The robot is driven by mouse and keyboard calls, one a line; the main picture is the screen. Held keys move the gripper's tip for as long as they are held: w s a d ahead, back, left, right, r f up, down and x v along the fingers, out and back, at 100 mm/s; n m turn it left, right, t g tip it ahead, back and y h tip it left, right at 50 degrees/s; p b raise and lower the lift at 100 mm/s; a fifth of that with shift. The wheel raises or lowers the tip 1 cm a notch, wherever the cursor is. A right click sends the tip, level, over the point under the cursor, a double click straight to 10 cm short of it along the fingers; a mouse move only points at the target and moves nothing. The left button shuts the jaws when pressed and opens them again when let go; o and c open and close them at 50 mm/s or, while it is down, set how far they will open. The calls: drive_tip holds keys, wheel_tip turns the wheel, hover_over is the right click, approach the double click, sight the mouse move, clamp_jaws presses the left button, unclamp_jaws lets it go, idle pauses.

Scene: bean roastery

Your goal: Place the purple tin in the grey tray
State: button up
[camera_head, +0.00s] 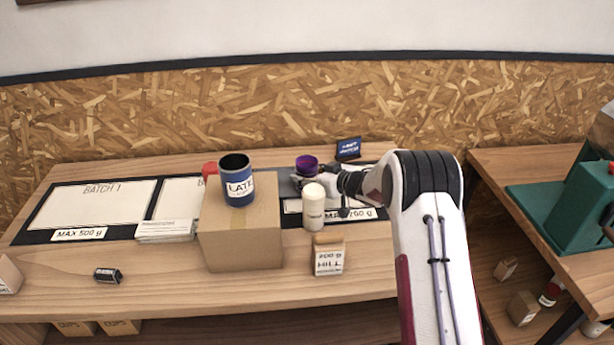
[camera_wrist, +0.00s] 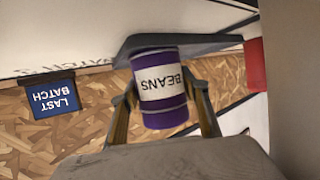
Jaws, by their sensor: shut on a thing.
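The purple tin (camera_head: 307,161) is behind the cardboard box, near the back of the table, its dark top facing up. In the wrist view the tin (camera_wrist: 160,88) shows a white BEANS label, upside down in the picture. My gripper (camera_head: 306,178) is shut on the tin, with a finger on each side of it in the wrist view (camera_wrist: 160,100). The grey tray (camera_head: 287,187) shows only partly behind the box. In the wrist view the tray (camera_wrist: 215,42) lies at the tin's base end; I cannot tell whether they touch.
A cardboard box (camera_head: 243,238) bearing a blue tin (camera_head: 236,182) stands in front of the tray. A white canister (camera_head: 313,208) and small carton (camera_head: 328,257) stand near my gripper. A red object (camera_head: 209,170) is left of the tray, and a LAST BATCH sign (camera_head: 348,149) behind.

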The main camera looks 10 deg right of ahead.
drive_tip(key=shift+f, duration=0.35)
drive_tip(key=o, duration=1.1)
drive_tip(key=shift+o, duration=0.2)
drive_tip(key=shift+r, duration=0.15)
drive_tip(key=shift+v, duration=0.95)
drive_tip(key=v, duration=0.3)
drive_tip(key=shift+w, duration=0.1)
wheel_tip(320, 180, up, 7)
